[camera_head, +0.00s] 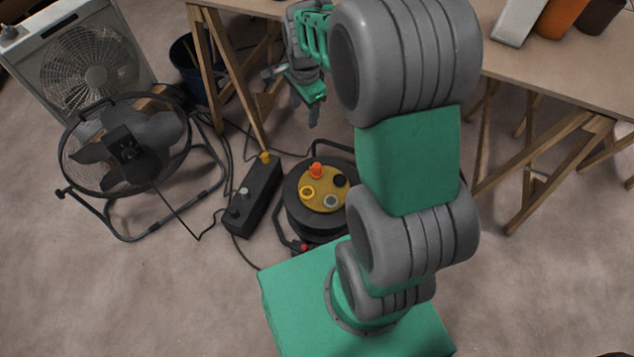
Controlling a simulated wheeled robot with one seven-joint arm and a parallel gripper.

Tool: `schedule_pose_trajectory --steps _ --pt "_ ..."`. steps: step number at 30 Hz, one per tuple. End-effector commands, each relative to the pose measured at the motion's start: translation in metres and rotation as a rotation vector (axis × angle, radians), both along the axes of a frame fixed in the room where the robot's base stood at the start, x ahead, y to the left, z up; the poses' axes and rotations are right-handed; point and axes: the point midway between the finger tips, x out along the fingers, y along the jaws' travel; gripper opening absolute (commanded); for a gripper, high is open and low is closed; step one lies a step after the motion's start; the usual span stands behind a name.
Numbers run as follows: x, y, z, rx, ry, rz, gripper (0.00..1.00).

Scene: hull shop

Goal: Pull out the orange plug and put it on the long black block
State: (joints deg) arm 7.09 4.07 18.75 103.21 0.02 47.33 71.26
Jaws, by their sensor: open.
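The orange plug (316,170) stands upright in the yellow top face of the black cable reel (292,205) on the floor. The long black block (262,196) lies on the floor just left of the reel. It bears a yellow plug at its far end, a grey plug near its middle and a dark one at its near end. My gripper (314,115) is above and beyond the reel, near the table legs, pointing down. It is open and apart from the plug, with nothing seen between its fingers. My arm hides the reel's right edge.
A black floor fan (128,145) stands left of the block, with a white box fan (88,62) behind it. A dark blue bucket (187,68) and wooden trestle table (560,75) are at the back. Cables run around the block. Floor at front left is clear.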

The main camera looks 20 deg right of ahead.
Motion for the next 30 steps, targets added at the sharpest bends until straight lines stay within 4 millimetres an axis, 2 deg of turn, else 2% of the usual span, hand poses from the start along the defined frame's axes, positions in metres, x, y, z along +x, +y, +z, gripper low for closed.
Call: schedule_pose_trajectory --steps 1,3,9,12,15,17,30 --pt "0.01 -0.008 -0.055 0.012 0.019 -0.109 0.56" --pt "0.023 -0.017 -0.102 0.028 0.035 -0.27 0.56" --pt "0.048 -0.042 -0.23 0.058 0.076 -0.696 0.56" --pt "0.054 -0.051 -0.274 0.066 0.088 -0.851 0.56" --pt "0.056 -0.056 -0.299 0.069 0.096 -0.948 0.56" --pt "0.057 -0.057 -0.304 0.07 0.096 -0.979 0.56" --pt "0.056 -0.058 -0.309 0.07 0.099 -0.992 0.56"
